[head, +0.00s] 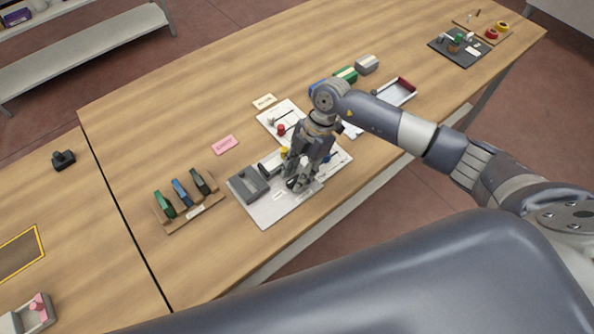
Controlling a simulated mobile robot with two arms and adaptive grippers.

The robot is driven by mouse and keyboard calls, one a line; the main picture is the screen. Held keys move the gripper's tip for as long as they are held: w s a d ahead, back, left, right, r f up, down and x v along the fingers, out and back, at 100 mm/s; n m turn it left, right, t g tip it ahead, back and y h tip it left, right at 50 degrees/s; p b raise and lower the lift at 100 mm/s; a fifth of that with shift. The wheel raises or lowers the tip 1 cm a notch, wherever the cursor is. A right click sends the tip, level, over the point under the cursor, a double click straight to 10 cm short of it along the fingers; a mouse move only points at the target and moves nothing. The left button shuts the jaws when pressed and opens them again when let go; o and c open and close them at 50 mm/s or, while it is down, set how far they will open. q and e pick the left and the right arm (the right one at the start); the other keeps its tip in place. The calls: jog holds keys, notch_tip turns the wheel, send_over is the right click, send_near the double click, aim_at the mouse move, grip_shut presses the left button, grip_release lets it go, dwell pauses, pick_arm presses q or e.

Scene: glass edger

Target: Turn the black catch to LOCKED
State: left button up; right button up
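A pale board (268,215) lies near the front edge of the bench, with a grey block (248,184), small labels and small dark parts on it. My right gripper (296,184) points down over the right part of this board. Dark shapes show around its fingertips, but I cannot tell the black catch from the dark fingers. The catch is hidden or too small to make out, and so is any LOCKED mark. I cannot tell whether the fingers are open, shut or touching anything. My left gripper is out of view.
A second pale board with a red knob (281,129) lies just behind. A wooden rack (196,214) with green and blue tools stands left of the board. A pink card (225,145), coloured blocks (346,75) and a metal tray (397,92) lie farther back. The bench's left middle is clear.

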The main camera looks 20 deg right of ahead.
grip_shut()
